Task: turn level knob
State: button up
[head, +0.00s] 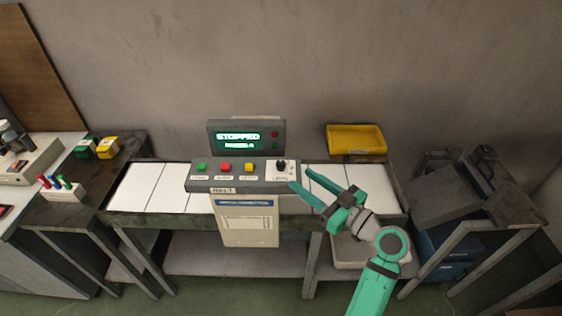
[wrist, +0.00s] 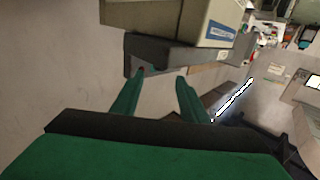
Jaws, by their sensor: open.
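The black level knob (head: 281,164) stands on a white plate at the right end of the grey control panel (head: 240,187) in the head view. My green gripper (head: 299,178) is open and empty, with its fingertips just right of and in front of the knob. The head view does not show whether a finger touches the panel edge. The wrist view shows the two open fingers (wrist: 158,77) pointing at a grey housing (wrist: 190,54). I cannot make out the knob there.
Green, red (head: 225,167) and yellow buttons sit left of the knob. A display (head: 239,138) behind reads "STOPPED". White conveyor plates (head: 138,187) flank the panel. A yellow bin (head: 356,139) stands at the back right. A pen holder (head: 62,191) is far left.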

aim_at(284, 167)
jog(key=x, duration=1)
jog(key=shift+f, duration=0.1)
jog(key=c, duration=1)
